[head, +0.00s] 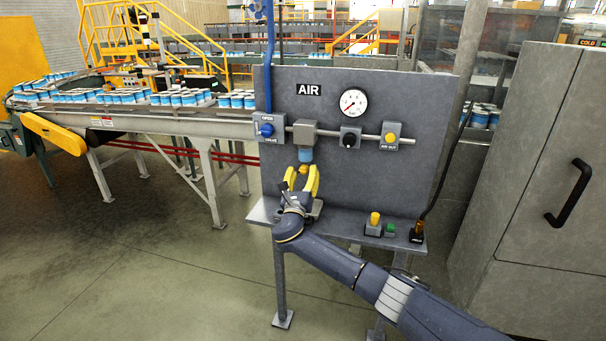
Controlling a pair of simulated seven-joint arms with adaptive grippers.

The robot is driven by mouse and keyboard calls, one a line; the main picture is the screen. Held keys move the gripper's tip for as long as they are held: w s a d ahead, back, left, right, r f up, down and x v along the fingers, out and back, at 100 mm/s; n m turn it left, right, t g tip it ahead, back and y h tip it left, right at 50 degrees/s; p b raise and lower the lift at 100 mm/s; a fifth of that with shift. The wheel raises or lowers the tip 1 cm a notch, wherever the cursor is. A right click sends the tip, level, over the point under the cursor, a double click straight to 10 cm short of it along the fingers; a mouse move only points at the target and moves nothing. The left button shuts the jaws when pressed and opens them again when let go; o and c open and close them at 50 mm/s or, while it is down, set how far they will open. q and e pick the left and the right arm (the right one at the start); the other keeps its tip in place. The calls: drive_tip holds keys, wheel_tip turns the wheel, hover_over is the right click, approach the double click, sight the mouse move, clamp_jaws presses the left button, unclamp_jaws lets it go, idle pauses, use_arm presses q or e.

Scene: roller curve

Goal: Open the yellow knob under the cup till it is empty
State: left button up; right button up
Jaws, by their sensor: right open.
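The cup (306,155) is a small blue bowl hanging under a grey block on the pipe of the AIR panel. The yellow knob (304,169) shows just below the cup, small and partly hidden by the gripper. My right gripper (302,173) points up from below, its two yellow fingers apart, one on each side of the knob. I cannot tell whether either finger touches it. Whether the cup holds liquid is too small to tell. My left gripper is not in view.
The grey panel (402,185) carries a blue valve (266,129), a pressure gauge (353,102), a black knob (350,137) and a yellow air-out knob (391,138). Its shelf bears a yellow button (375,218). A conveyor (200,122) with cans is left; a grey cabinet (530,170) stands right.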

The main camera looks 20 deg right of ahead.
clamp_jaws()
idle(0.4)
drive_tip(key=m+h, duration=0.1)
drive_tip(key=m, duration=0.1)
drive_tip(key=shift+a+m+g, duration=0.15)
drive_tip(key=shift+m+g, duration=0.25)
drive_tip(key=m+g+h, duration=0.1)
drive_tip(key=m, duration=0.1)
drive_tip(key=m+h, duration=0.1)
drive_tip(key=m, duration=0.2)
drive_tip(key=shift+m+g+h, duration=0.3)
drive_tip(key=shift+g+h, duration=0.1)
drive_tip(key=shift+f, duration=0.1)
unclamp_jaws()
drive_tip(key=v, duration=1.2)
